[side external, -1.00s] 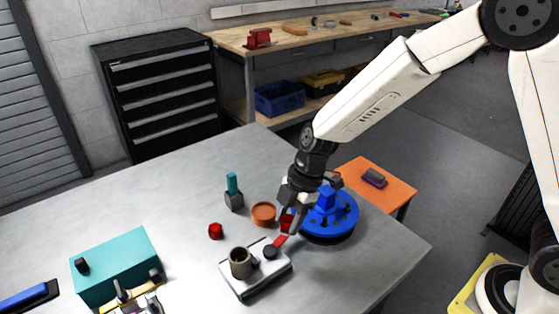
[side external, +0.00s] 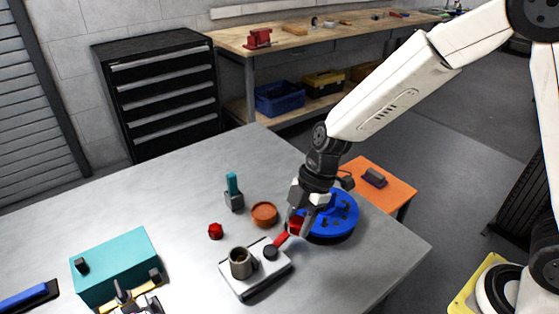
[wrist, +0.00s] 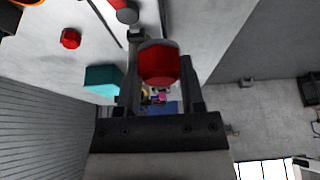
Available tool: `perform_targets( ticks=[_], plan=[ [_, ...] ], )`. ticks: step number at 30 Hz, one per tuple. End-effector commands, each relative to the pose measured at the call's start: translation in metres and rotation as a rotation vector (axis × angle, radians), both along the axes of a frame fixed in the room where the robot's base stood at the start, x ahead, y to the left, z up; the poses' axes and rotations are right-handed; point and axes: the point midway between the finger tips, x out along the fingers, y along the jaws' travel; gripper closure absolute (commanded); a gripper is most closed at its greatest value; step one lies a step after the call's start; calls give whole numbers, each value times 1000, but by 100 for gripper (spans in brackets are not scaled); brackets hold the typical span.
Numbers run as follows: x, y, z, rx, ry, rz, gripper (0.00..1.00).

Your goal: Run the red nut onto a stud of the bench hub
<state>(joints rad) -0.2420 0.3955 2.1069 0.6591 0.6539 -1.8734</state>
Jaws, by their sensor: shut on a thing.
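My gripper (side external: 299,226) is shut on a red nut (side external: 295,224), held at the near left edge of the blue bench hub (side external: 342,218). The wrist view shows the held nut (wrist: 160,65) between the two fingers of my gripper (wrist: 161,84). The hub is a blue disc on a dark base with dark stud spots on its face. My gripper hides part of its left side, and I cannot tell whether the nut touches it. A second red nut (side external: 215,231) lies loose on the table, left of the gripper; it also shows in the wrist view (wrist: 70,38).
Left of the hub is a grey fixture (side external: 262,284) with a dark cup (side external: 240,262) and a red handle (side external: 281,239). Behind it are an orange-brown dish (side external: 264,214) and a teal-handled tool (side external: 233,190). A teal box (side external: 120,262) stands far left.

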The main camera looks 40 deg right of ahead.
Motion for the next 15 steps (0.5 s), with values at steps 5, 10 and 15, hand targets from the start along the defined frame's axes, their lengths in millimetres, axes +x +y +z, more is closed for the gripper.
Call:
perform_targets(
  ticks=[5,10,15],
  plan=[
    [0,0,0,0,0,0,100],
    [6,-4,0,2,1,-2,100],
    [27,-18,2,5,-1,-5,100]
  ],
)
